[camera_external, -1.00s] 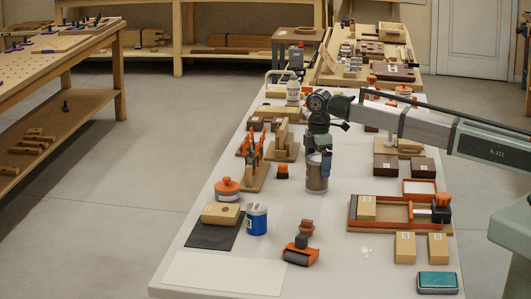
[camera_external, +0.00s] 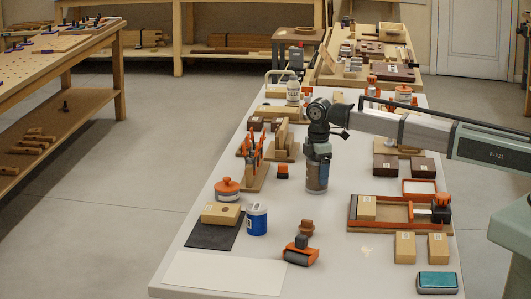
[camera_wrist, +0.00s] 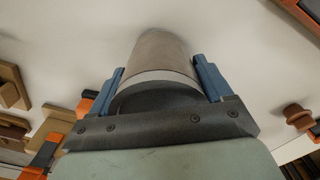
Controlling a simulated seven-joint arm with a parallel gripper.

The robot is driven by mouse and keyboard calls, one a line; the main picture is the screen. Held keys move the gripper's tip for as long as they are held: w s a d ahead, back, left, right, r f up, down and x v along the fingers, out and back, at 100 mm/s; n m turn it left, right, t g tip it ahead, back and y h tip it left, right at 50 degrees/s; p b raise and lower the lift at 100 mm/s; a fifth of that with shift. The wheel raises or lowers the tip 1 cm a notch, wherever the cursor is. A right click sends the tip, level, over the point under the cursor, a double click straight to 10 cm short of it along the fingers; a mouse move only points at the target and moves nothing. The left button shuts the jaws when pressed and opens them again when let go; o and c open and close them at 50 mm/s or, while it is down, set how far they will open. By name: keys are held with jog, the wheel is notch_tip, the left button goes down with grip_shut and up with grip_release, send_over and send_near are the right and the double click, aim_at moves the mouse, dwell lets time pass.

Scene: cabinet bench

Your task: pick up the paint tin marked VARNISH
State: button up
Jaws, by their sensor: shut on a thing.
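A brown-grey tin (camera_external: 316,184) stands upright on the white bench, under my gripper (camera_external: 317,165). In the wrist view the same tin (camera_wrist: 160,62) shows a grey-brown side, a pale rim and a dark end, between the two blue fingers of my gripper (camera_wrist: 160,84). The fingers are shut on its sides. No lettering can be read on this tin, so I cannot tell whether it is marked VARNISH.
An orange-lidded jar (camera_external: 227,188), a wooden block (camera_external: 221,214) and orange clamps (camera_external: 252,148) lie to the left. An orange-framed wooden tray (camera_external: 400,228) is at right. Bare bench surrounds the held tin.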

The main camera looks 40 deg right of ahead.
jog(key=c, duration=0.3)
jog(key=shift+c, duration=0.2)
